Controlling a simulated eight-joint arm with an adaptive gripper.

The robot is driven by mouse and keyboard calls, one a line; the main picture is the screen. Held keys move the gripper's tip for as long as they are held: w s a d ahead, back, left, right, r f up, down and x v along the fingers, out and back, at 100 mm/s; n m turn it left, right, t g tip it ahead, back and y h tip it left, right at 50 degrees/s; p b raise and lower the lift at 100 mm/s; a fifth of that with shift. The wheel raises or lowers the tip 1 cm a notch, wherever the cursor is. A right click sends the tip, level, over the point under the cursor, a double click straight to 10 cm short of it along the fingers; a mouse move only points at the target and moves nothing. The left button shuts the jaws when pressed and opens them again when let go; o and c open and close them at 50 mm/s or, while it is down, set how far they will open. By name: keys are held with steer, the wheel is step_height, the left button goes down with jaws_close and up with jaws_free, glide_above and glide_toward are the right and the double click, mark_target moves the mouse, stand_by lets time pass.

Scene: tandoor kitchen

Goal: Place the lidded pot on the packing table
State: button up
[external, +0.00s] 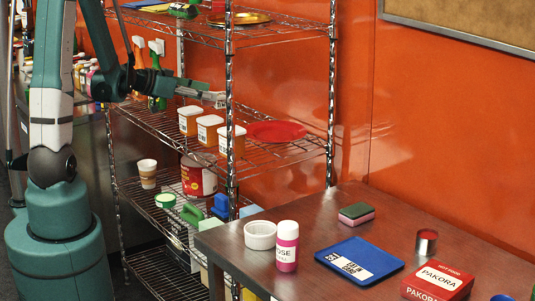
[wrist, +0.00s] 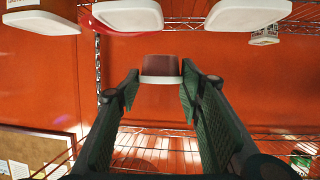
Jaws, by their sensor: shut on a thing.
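In the wrist view, which looks upside down, a small brown pot with a white lid (wrist: 160,68) sits between the two green fingers of my gripper (wrist: 160,88). The fingers are shut on its sides. In the external view my gripper (external: 214,98) is at the wire shelf, above the row of white-lidded tubs, by the front post. The held pot is hard to make out there. The packing table (external: 325,222) is the metal table at lower right, apart from my gripper and lower than it.
White-lidded tubs (external: 209,130) and a red plate (external: 277,131) stand on the shelf below my gripper. The shelf post (external: 230,90) is close. The table holds a white bowl (external: 260,235), pink bottle (external: 287,247), blue board (external: 360,261), sponge (external: 356,213), can (external: 426,242) and Pakora box (external: 437,280).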

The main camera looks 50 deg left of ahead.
steer(key=s+d+f+m+g+h+b, duration=0.1)
steer(key=s+d+m+h+b, duration=0.3)
steer(key=d, duration=0.7)
steer(key=s+d+f+m+g+h, duration=0.1)
steer(key=s+d+g+h, duration=0.1)
steer(key=s+d, duration=0.65)
steer(key=s+d+f+m+g+h+b, duration=0.1)
steer(key=s+d+m+h, duration=0.2)
steer(key=d, duration=0.9)
steer(key=w+d+f+m+g+b, duration=0.1)
steer(key=w+d+f+b, duration=0.2)
steer(key=w+d, duration=0.4)
steer(key=w+d+f+m+g+h+b, duration=0.1)
steer(key=w+d+f+b, duration=0.2)
steer(key=d, duration=1.1)
steer(key=shift+w+f+b, duration=0.35)
steer(key=shift+w+f, duration=0.95)
steer(key=shift+w, duration=0.85)
steer(key=shift+a+f+b, duration=0.1)
steer(key=shift+f+b, duration=0.9)
steer(key=shift+f, duration=1.95)
steer(key=shift+f, duration=0.1)
steer(key=shift+f+b, duration=0.7)
steer(key=shift+f, duration=1.25)
